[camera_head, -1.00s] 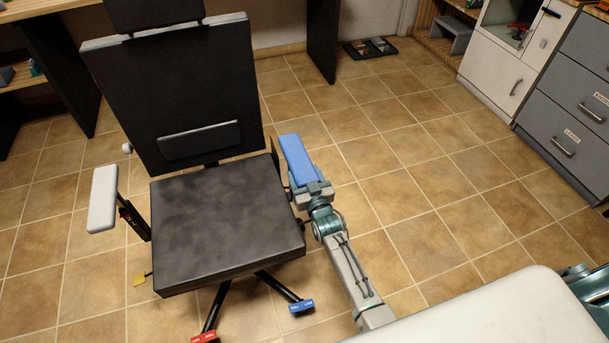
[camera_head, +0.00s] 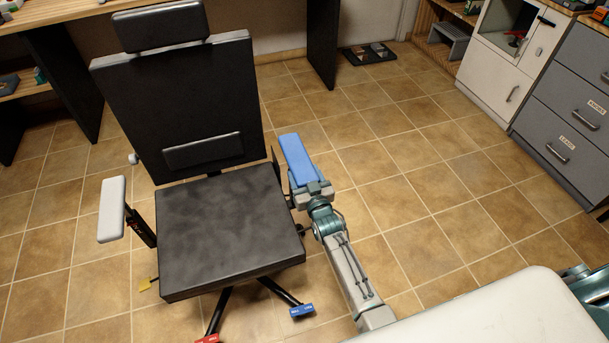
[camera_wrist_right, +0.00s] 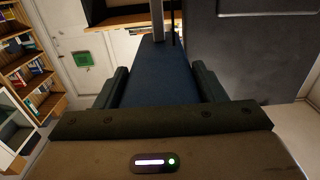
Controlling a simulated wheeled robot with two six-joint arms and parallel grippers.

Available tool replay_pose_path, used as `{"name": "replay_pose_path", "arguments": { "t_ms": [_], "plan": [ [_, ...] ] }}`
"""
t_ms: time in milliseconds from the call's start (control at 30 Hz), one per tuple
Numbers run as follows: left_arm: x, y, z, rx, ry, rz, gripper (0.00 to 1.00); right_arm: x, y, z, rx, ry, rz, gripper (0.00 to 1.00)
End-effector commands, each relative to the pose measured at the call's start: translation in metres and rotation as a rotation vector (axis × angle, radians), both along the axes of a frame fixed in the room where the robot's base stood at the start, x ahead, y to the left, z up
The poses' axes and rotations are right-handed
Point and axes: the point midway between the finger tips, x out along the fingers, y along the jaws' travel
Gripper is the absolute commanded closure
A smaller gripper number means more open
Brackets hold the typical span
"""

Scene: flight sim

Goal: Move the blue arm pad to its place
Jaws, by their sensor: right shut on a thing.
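The blue arm pad (camera_head: 297,157) is at the right side of the black office chair (camera_head: 230,226), beside the seat and backrest. My right gripper (camera_head: 312,187) is shut on its near end. In the right wrist view the pad (camera_wrist_right: 155,77) lies between the two fingers (camera_wrist_right: 158,92) and extends away from me. Whether the pad touches the chair's right arm post is hidden behind the pad and gripper. The chair's left side has a white arm pad (camera_head: 112,208) on a black post. My left gripper is not in view.
Grey drawers (camera_head: 570,115) and a white cabinet (camera_head: 503,66) stand at the right. A wooden desk (camera_head: 60,20) is behind the chair. A black tray (camera_head: 369,53) lies on the floor at the back. Tiled floor right of the chair is clear.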

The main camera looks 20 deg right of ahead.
Motion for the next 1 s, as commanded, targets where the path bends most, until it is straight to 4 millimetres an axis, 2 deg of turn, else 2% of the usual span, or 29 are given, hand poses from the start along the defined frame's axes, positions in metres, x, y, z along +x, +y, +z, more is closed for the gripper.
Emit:
{"name": "replay_pose_path", "arguments": {
  "t_ms": [33,167,200,300,667,767,1000],
  "plan": [
    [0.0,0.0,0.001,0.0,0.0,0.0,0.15,0.003,0.0,0.008,0.002,-0.015,0.0,0.77],
    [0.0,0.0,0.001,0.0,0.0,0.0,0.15,0.003,0.0,0.008,0.002,-0.016,0.0,0.77],
    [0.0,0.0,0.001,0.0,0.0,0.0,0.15,0.003,0.0,0.008,0.002,-0.016,0.0,0.34],
    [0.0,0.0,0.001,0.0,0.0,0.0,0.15,0.003,0.0,0.008,0.001,-0.014,0.0,0.15],
    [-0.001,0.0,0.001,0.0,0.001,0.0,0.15,-0.003,0.0,0.003,0.0,-0.005,0.0,0.15],
    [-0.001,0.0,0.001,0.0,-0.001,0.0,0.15,-0.014,-0.001,0.003,0.001,-0.005,0.0,0.15],
    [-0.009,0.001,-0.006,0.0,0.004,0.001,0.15,-0.061,-0.002,0.003,0.0,-0.006,-0.001,0.15]
  ]
}}
